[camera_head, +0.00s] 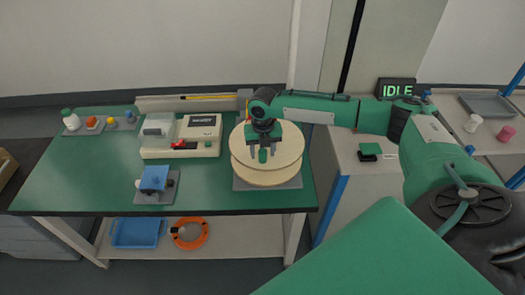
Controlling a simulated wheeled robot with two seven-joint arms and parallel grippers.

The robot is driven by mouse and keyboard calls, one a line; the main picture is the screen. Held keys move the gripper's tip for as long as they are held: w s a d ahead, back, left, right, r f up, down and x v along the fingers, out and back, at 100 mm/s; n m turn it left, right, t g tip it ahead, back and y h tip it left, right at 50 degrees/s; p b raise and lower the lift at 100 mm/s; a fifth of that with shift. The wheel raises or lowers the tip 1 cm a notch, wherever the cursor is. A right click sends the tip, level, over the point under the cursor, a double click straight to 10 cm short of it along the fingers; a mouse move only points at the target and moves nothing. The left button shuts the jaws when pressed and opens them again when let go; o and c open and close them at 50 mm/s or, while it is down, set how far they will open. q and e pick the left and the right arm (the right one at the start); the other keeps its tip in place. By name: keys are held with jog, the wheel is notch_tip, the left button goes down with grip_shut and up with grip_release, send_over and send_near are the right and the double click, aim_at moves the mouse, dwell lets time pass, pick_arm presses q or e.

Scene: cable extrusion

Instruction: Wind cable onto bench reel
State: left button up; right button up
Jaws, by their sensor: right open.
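The bench reel (284,162) has two pale wooden discs and stands on a grey base plate at the right end of the green bench. My right gripper (263,153) points down over the reel's upper disc, with its fingers apart. A small green knob-like piece shows between the fingers; I cannot tell whether they touch it. A thin yellow-orange strand, perhaps the cable (205,97), runs along a grey trough at the bench's back edge. Its end near the reel is hidden behind my arm. My left gripper is not in view.
A cream machine (205,137) with a red part stands left of the reel. A blue-topped fixture (154,178) stands at the bench front. Small bottles are at the back left. A blue tray (138,232) and an orange ring (189,233) lie below. A sign (397,90) reads IDLE.

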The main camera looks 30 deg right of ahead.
jog(key=shift+f, duration=0.7)
grip_shut()
jog(key=shift+s+r, duration=0.1)
